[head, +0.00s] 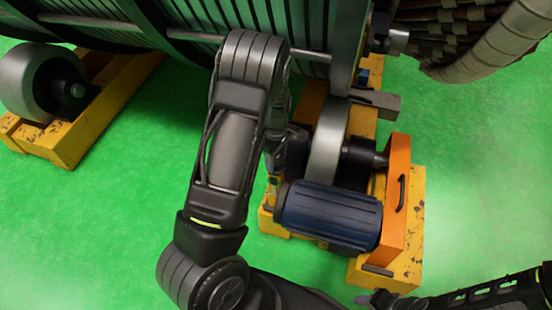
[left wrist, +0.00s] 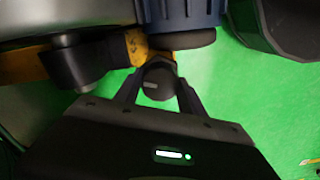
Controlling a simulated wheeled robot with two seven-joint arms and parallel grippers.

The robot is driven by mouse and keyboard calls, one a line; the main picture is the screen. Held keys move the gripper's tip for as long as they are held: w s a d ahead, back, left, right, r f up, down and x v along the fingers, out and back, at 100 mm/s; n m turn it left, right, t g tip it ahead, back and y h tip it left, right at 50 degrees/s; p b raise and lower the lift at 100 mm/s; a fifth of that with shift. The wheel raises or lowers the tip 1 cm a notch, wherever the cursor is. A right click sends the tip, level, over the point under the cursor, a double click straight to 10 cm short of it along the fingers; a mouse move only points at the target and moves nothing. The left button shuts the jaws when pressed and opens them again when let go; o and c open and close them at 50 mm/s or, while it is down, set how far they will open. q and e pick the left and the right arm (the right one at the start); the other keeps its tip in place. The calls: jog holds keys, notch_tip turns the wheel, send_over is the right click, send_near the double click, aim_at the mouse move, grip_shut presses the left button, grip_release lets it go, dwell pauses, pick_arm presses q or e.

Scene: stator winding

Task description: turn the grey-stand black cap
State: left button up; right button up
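In the left wrist view, a small dark cap (left wrist: 157,84) with a pale mark shows between the two fingers of my left gripper (left wrist: 158,88). The fingers flank it closely. I cannot tell whether they press on it. In the head view my left gripper (head: 273,180) points down beside the left end of a blue ribbed motor (head: 330,214), and the cap is hidden there. I cannot make out a grey stand. Part of my right arm or gripper (head: 385,299) shows dark at the bottom right of the head view, and its fingers are not clear.
The motor and a grey roller (head: 327,140) sit on a yellow stand (head: 408,255) with an orange bracket (head: 397,190). A large green ribbed cylinder (head: 325,30) lies above. Another yellow stand (head: 100,115) with a roller is at left. The green floor (head: 90,235) is clear at lower left.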

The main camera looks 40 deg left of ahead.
pick_arm(q)
jog(key=c, duration=0.8)
jog(key=shift+m, duration=0.4)
jog(key=shift+m, duration=1.2)
jog(key=m, duration=0.3)
jog(key=shift+m, duration=0.3)
jog(key=m, duration=0.6)
jog(key=shift+m+b, duration=0.3)
jog(key=shift+m, duration=0.1)
jog(key=o, duration=1.3)
